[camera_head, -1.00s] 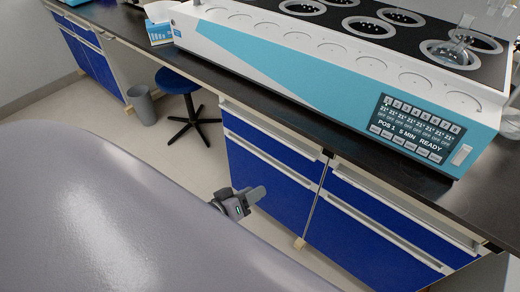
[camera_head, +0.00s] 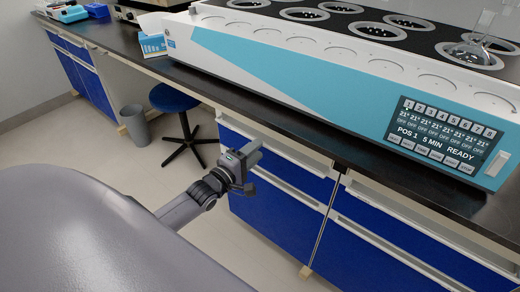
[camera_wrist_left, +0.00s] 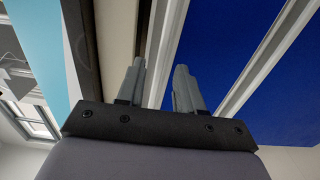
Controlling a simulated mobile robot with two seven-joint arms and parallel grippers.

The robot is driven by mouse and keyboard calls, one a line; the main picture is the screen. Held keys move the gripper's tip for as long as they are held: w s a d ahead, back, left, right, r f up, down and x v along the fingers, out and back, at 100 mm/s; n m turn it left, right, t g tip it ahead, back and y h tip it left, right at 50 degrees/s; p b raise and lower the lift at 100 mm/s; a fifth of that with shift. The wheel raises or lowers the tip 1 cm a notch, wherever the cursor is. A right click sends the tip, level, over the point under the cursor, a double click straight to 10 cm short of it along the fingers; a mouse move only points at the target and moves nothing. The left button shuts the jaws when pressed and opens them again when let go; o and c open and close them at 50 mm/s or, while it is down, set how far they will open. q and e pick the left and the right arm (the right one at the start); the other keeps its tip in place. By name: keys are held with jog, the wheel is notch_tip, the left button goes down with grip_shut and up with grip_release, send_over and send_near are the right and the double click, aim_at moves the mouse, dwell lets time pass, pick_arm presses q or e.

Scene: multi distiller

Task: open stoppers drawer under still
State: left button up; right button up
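The still (camera_head: 330,70) is a long white and teal machine on the dark bench. Blue drawers with pale handle strips sit below it. The upper left drawer (camera_head: 295,183) looks shut, and no label naming the stoppers drawer is readable. My left gripper (camera_head: 250,154) is in front of this drawer's left end, at about handle height, and hides part of it. In the left wrist view its two fingers (camera_wrist_left: 160,85) are apart, with a pale rail (camera_wrist_left: 168,40) running between them or just beyond. Contact cannot be told. A blue front (camera_wrist_left: 245,80) fills the right side. My right gripper is not in view.
The bench edge (camera_head: 205,98) overhangs the drawers. To the right is another blue drawer stack (camera_head: 400,235). A blue stool (camera_head: 173,97) and a grey bin (camera_head: 135,122) stand in the open bay at left. Floor is clear in front of the left cabinet.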

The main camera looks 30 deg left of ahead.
pick_arm(q)
jog(key=w, duration=0.2)
jog(key=shift+w+d, duration=0.1)
jog(key=shift+w, duration=0.25)
grip_shut()
dwell(1.3)
